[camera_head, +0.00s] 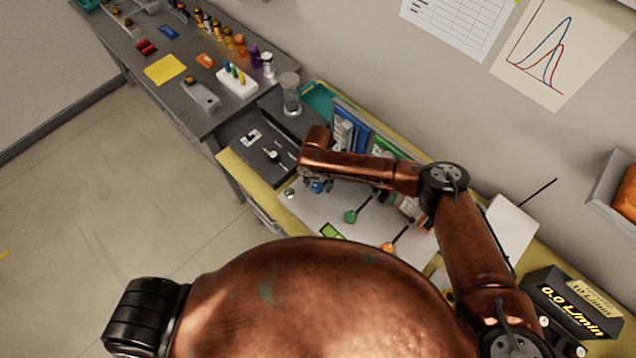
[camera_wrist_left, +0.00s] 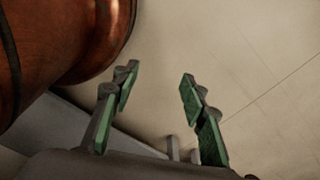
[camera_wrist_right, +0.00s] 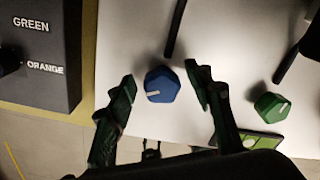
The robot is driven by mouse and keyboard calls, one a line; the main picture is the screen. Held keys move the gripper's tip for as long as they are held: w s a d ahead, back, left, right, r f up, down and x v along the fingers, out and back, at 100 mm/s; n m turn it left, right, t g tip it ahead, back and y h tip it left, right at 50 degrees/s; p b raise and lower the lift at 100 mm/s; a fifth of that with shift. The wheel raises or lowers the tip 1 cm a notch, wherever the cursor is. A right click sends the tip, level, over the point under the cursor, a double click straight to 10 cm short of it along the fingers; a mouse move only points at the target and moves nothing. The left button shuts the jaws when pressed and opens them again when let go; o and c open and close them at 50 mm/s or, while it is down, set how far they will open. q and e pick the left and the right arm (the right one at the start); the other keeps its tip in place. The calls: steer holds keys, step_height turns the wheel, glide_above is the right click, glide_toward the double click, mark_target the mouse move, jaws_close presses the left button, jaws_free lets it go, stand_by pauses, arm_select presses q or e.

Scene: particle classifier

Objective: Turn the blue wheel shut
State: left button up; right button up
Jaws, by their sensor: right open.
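The blue wheel (camera_wrist_right: 162,85) is a small hexagonal knob with a white mark, on a white panel (camera_wrist_right: 130,50) in the right wrist view. My right gripper (camera_wrist_right: 158,85) is open, with one finger on each side of the blue wheel. Whether the fingers touch it I cannot tell. In the head view the blue wheel (camera_head: 318,187) shows partly under my right gripper (camera_head: 312,184), and my copper arm hides much around it. My left gripper (camera_wrist_left: 158,78) is open and empty over the floor in the left wrist view; it is not in the head view.
A green wheel (camera_head: 351,216) and an orange wheel (camera_head: 388,247) stand along the same panel. A dark box with GREEN and ORANGE labels (camera_wrist_right: 38,50) lies beside it. A flow display (camera_head: 570,305) reads 0.0 L/min. Bottles (camera_head: 240,44) line the grey bench.

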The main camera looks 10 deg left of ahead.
steer(key=shift+s+r, duration=0.15)
steer(key=shift+s, duration=0.15)
steer(key=shift+s+r, duration=0.15)
steer(key=shift+s, duration=0.1)
steer(key=shift+c, duration=0.3)
steer(key=shift+w+f, duration=0.2)
steer(key=shift+w, duration=0.15)
steer(key=c, duration=0.5)
steer(key=shift+s+r, duration=0.1)
steer(key=shift+s, duration=0.05)
steer(key=c, duration=0.3)
steer(key=shift+c, duration=1.4)
arm_select(q)
steer(key=shift+w, duration=0.25)
